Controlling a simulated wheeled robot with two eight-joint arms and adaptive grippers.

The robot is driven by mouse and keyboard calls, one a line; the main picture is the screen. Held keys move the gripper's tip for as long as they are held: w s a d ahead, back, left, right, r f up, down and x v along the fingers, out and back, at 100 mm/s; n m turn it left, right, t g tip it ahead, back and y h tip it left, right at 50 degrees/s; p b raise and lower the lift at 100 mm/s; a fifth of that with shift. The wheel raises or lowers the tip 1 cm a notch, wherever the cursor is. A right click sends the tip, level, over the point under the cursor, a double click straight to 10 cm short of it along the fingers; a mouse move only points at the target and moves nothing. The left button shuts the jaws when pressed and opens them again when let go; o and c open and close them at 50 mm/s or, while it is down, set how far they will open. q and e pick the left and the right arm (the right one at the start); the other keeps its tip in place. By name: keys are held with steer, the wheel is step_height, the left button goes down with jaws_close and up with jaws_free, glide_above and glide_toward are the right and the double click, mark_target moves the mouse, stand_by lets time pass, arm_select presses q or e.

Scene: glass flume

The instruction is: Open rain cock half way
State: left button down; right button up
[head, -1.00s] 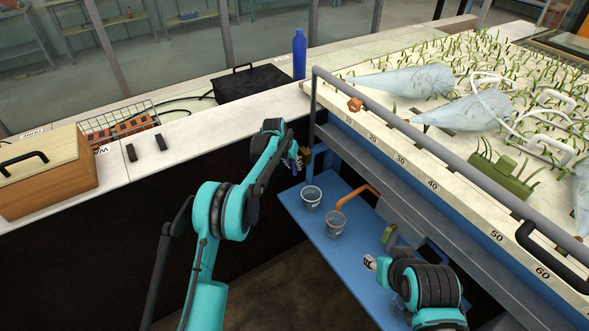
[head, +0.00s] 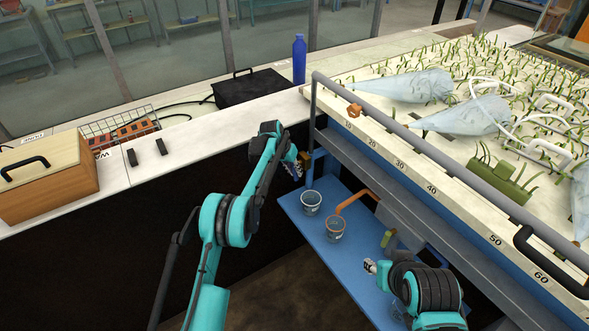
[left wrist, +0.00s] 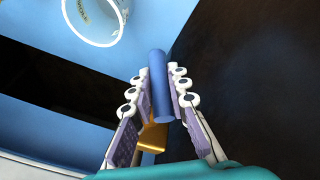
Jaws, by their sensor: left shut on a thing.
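The rain cock shows in the left wrist view as a blue cylindrical handle (left wrist: 161,88) with a brass part (left wrist: 152,138) beside it. My left gripper (left wrist: 160,88) is shut on the blue handle, one finger on each side. In the head view the brass part (head: 306,160) sits near the flume's left end, under the rail. My left gripper (head: 297,172) is right beside it and largely hides the handle. The exact handle angle cannot be told. My right gripper (head: 372,266) is over the blue shelf, well away from the cock; its fingers are too small to read.
A blue shelf (head: 300,228) holds two clear cups (head: 311,202) (head: 335,229) near an orange pipe (head: 360,194). One cup also shows in the left wrist view (left wrist: 95,35). The flume's grey rail (head: 430,150) runs above. A dark wall (head: 130,235) stands to the left.

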arm_select(q)
steer(key=shift+g, duration=0.5)
steer(key=shift+h, duration=0.3)
steer(key=c, duration=1.7)
jaws_free()
steer(key=shift+r, duration=0.1)
steer(key=v, duration=1.1)
steer(key=shift+s+a+r, duration=0.15)
steer(key=shift+r, duration=0.2)
